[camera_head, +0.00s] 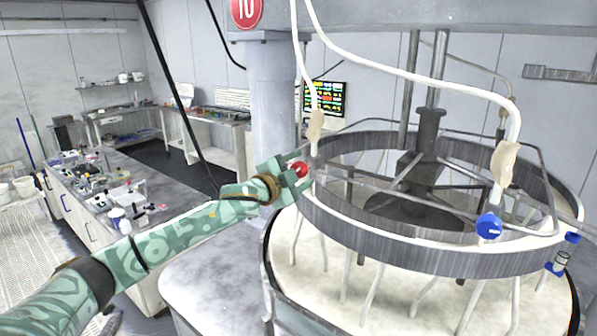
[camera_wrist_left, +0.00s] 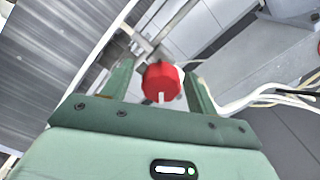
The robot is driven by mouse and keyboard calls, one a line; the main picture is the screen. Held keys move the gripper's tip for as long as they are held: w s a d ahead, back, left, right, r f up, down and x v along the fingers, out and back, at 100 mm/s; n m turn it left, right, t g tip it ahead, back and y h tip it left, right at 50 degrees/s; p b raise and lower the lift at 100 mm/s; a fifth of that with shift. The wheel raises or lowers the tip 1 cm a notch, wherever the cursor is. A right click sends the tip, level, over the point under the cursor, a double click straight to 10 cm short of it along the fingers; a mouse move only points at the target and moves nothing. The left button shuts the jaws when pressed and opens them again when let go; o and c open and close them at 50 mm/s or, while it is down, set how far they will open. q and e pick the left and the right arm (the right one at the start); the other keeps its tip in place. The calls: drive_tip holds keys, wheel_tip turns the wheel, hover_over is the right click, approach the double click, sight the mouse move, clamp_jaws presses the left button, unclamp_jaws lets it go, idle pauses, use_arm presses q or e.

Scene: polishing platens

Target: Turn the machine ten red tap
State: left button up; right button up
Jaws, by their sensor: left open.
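The red tap (camera_head: 299,169) sits at the left side of the machine's metal ring, below a white hose. In the left wrist view the red tap (camera_wrist_left: 162,82) is a round knob with a white mark pointing toward the gripper's palm. My left gripper (camera_head: 293,173) is open, with one finger on each side of the knob. The left wrist view shows gaps between the knob and the fingers (camera_wrist_left: 160,88). The sign with the number ten (camera_head: 247,11) is on the column above. My right gripper is in neither view.
The machine's metal ring (camera_head: 420,235) stands over a pale round platen (camera_head: 390,290). A blue tap (camera_head: 488,227) is on the ring's front. White hoses hang from above near the red tap. A bench with small items (camera_head: 85,178) stands at the left.

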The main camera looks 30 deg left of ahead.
use_arm(q)
drive_tip(key=shift+s, duration=0.1)
drive_tip(key=s+a+b, duration=0.1)
drive_tip(key=s+b, duration=0.4)
drive_tip(key=s, duration=1.1)
drive_tip(key=shift+a, duration=0.15)
